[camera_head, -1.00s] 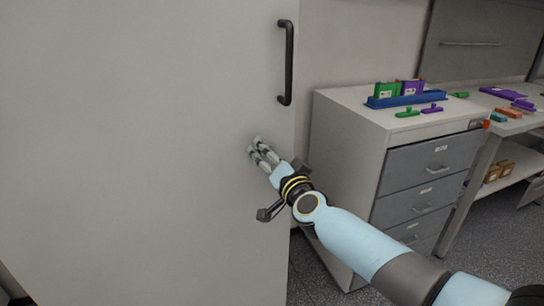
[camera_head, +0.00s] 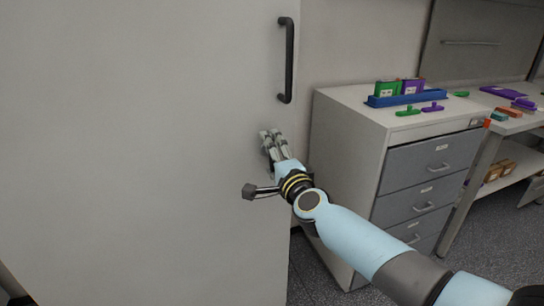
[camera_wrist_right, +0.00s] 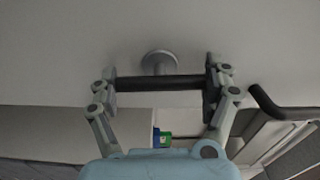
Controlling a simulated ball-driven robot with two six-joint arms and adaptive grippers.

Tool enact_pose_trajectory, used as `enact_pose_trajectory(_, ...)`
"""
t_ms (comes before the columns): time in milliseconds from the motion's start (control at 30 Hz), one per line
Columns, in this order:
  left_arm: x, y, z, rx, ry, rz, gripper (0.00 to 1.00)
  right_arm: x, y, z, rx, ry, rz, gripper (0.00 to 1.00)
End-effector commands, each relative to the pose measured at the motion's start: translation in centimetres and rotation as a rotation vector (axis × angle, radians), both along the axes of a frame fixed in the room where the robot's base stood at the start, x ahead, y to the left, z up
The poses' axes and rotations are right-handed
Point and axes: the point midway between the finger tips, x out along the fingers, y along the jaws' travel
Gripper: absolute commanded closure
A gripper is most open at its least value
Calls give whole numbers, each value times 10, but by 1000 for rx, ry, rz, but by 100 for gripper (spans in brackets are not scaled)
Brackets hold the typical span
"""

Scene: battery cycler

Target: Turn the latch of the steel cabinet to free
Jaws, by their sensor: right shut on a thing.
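The steel cabinet's pale door (camera_head: 140,150) fills the left of the head view. Its latch, a dark bar (camera_wrist_right: 160,83) on a round grey base (camera_wrist_right: 159,61), shows in the wrist view and lies level across that picture. My right gripper (camera_head: 271,138) is at the door's right edge, below the black door handle (camera_head: 287,60). In the wrist view the right gripper (camera_wrist_right: 161,76) is shut on the latch, one finger at each end of the bar. In the head view the gripper hides the latch. My left gripper is not in view.
A drawer unit (camera_head: 345,130) stands right of the cabinet, with a blue rack (camera_head: 405,99) and green and purple pieces on top. A workbench (camera_head: 520,122) stands farther right. The handle (camera_wrist_right: 268,102) also shows beside the right finger in the wrist view.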

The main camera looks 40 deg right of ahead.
Motion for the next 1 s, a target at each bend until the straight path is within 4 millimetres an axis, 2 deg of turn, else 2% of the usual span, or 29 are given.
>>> enact_pose_trajectory(667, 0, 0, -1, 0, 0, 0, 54, 0, 0, 0, 71, -17, 0, 50)
enact_pose_trajectory(700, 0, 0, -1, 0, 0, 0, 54, 0, 0, 0, 71, -17, 0, 16)
enact_pose_trajectory(833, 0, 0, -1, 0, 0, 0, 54, 0, 0, 0, 70, -17, 0, 0)
enact_pose_trajectory(1000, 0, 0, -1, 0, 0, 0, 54, 0, 0, 0, 68, -16, 0, 0)
